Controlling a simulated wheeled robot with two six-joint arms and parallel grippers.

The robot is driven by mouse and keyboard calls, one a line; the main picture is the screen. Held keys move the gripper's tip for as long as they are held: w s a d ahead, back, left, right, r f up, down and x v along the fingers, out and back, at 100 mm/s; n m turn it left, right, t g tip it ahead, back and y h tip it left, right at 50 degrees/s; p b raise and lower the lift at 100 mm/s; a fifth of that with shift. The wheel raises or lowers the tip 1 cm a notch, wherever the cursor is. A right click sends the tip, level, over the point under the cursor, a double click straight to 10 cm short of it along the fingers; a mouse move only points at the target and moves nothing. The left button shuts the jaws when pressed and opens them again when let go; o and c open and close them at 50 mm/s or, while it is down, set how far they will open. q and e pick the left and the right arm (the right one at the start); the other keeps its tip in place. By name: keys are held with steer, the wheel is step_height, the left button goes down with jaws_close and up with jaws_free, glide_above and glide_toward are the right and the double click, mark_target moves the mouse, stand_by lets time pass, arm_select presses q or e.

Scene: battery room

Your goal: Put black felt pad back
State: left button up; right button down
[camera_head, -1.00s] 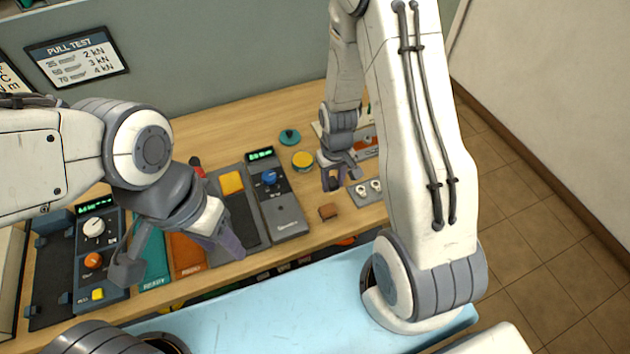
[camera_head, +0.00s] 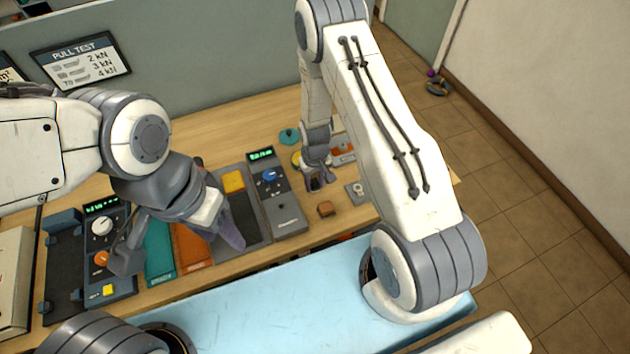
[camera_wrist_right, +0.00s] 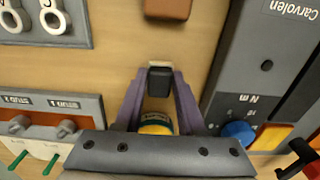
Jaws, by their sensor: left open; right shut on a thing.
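My right gripper (camera_head: 317,181) is shut on a small black block, which I take for the black felt pad (camera_wrist_right: 159,80). In the right wrist view the pad sits between the fingertips (camera_wrist_right: 159,88), above the wooden bench. In the head view I cannot make the pad out clearly. My left gripper (camera_head: 180,248) is open and empty, its fingers spread over the teal and orange mats at the left part of the bench.
A grey meter (camera_head: 282,200) stands left of my right gripper. A brown block (camera_head: 325,209) lies in front, a plate with white rings (camera_head: 357,191) to the right. A yellow round tin (camera_wrist_right: 156,126) is behind the pad. Bare wood (camera_wrist_right: 125,45) lies between.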

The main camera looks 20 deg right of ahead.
steer(key=shift+f, duration=0.2)
steer(key=c, duration=0.5)
jaws_free()
steer(key=shift+r, duration=0.1)
